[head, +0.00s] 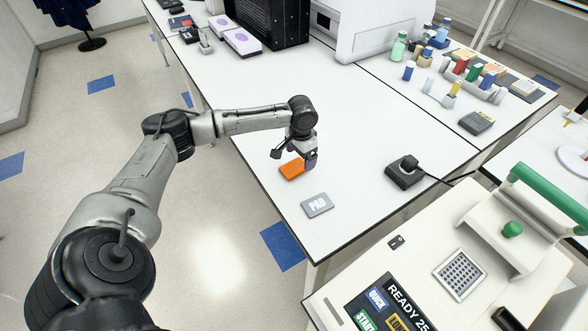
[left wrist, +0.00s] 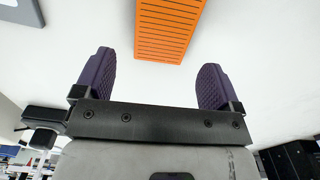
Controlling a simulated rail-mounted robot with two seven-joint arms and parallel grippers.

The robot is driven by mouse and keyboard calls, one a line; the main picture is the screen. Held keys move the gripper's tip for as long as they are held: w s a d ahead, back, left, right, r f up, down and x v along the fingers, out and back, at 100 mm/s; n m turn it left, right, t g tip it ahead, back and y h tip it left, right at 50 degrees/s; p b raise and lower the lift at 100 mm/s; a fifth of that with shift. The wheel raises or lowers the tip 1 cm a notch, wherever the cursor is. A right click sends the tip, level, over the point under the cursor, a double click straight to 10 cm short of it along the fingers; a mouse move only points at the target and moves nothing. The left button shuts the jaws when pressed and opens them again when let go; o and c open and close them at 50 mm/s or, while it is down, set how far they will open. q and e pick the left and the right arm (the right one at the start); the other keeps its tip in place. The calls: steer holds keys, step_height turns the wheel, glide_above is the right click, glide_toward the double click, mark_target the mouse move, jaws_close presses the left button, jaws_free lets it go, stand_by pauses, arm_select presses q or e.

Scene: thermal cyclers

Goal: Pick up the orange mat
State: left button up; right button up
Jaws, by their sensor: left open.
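The orange mat (head: 291,170) lies flat on the white bench, near its left edge in the head view. In the left wrist view the mat (left wrist: 168,28) shows as a ribbed orange rectangle, cut off by the top edge. My left gripper (head: 296,160) hangs over the mat in the head view and hides part of it. In the left wrist view its two purple-padded fingers (left wrist: 155,80) are spread apart with nothing between them, and the mat lies beyond the tips. My right gripper is in neither view.
A grey mat marked PAD (head: 317,205) lies close to the orange mat. A black device with a cable (head: 404,172) stands to the right. A thermal cycler (head: 470,240) fills the lower right. Bottles and tube racks (head: 455,70) stand at the back right. The bench middle is clear.

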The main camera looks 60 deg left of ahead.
mark_target(300, 163)
arm_select(q)
steer(key=shift+f, duration=1.55)
steer(key=shift+c, duration=0.4)
steer(key=c, duration=0.9)
